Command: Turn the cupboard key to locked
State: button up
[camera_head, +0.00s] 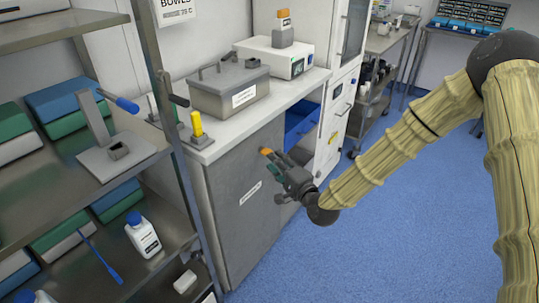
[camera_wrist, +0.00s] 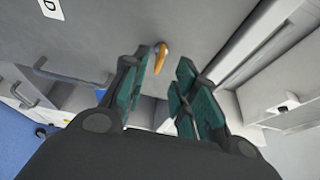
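The cupboard (camera_head: 232,225) is the grey-fronted unit under the white worktop, with a small white label on its front. The key (camera_head: 266,152) shows as a small orange piece at the upper part of the cupboard front. In the wrist view the orange key (camera_wrist: 160,58) stands out from the grey panel, tilted. My gripper (camera_head: 276,163) is at the cupboard front, close to the key. In the wrist view my gripper (camera_wrist: 166,72) is open, its green-padded fingers apart, with the key just beyond and between the tips. I cannot tell whether either finger touches it.
The worktop (camera_head: 215,150) above carries a grey lidded box (camera_head: 228,90), a white device (camera_head: 275,55) and a yellow-topped item (camera_head: 197,125). An open blue compartment (camera_head: 300,122) lies right of the key. A metal shelf rack (camera_head: 150,165) stands at left. Blue floor is clear in front.

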aim_at(265, 151)
jog(key=shift+x, duration=2.6)
grip_shut()
